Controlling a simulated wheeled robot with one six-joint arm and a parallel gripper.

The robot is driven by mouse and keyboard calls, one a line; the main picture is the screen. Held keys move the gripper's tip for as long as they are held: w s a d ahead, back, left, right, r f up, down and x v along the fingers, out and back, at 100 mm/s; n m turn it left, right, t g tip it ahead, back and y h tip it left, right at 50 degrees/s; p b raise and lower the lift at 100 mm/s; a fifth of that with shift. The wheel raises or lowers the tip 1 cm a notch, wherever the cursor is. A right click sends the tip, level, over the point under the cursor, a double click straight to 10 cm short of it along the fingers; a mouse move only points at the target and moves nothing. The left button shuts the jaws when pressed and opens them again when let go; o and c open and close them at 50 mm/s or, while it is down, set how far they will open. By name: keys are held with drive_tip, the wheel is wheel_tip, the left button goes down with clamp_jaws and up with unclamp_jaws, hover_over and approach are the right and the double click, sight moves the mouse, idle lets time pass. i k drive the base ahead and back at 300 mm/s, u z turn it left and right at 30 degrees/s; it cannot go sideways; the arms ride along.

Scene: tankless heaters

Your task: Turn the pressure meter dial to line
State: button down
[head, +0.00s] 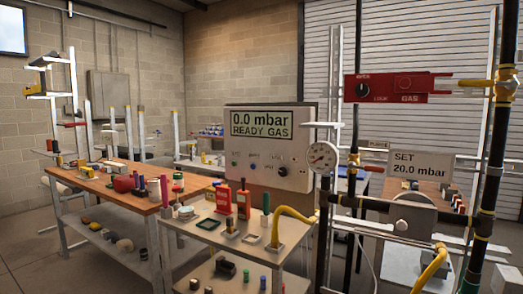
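The pressure meter (270,150) is a pale box at the middle of the head view. Its screen reads "0.0 mbar READY GAS". Below the screen is a row of small coloured controls with a black round knob (283,171) at the right end; its exact angle is too small to tell. A red panel (400,88) at upper right carries a dark round dial (362,89) with small labels around it and the word "GAS" to its right. I cannot tell which label the dial points at. My gripper is not in view.
A round gauge (322,156) sits beside the meter. A sign (420,165) reads "SET 20.0 mbar". Dark pipes (490,160) with yellow joints stand at right. A small bench (228,233) with tools and a yellow hose (299,225) is in front; a wooden workbench (135,195) is at left.

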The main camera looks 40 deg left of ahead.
sight(283, 172)
drive_tip(key=u, duration=1.55)
